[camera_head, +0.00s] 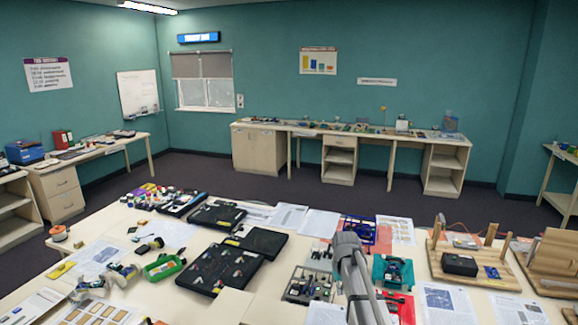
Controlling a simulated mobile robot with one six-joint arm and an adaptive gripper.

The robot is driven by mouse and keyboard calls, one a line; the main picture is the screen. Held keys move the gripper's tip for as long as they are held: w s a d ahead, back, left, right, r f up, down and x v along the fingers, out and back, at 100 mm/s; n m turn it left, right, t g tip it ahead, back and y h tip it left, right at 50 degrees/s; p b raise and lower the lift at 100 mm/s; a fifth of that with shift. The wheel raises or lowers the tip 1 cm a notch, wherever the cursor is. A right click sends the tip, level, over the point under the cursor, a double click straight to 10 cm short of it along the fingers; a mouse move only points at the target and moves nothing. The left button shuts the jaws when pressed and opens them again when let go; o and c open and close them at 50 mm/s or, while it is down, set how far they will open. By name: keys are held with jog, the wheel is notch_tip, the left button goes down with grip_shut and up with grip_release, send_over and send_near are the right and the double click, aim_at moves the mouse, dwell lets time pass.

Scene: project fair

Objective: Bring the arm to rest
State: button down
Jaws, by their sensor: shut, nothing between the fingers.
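A grey link of my arm rises from the bottom edge in the camera_head view, right of the middle, in front of the near table (228,306). It looks upright with a slight lean, and its rounded top ends just above the parts on the table. It hides a little of the table behind it. No gripper fingers show, so I cannot see my gripper.
Around the arm are a grey parts tray (308,286), a teal holder (393,271) and a blue tray (357,230). Black cases (220,267) lie left, a wooden stand (470,262) right. Open dark floor (290,193) lies behind the table.

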jog(key=s+m, duration=0.2)
jog(key=s, duration=2.1)
notch_tip(320, 180, down, 13)
jog(key=b, duration=1.3)
jog(key=shift+w, duration=0.25)
jog(key=shift+r, duration=0.1)
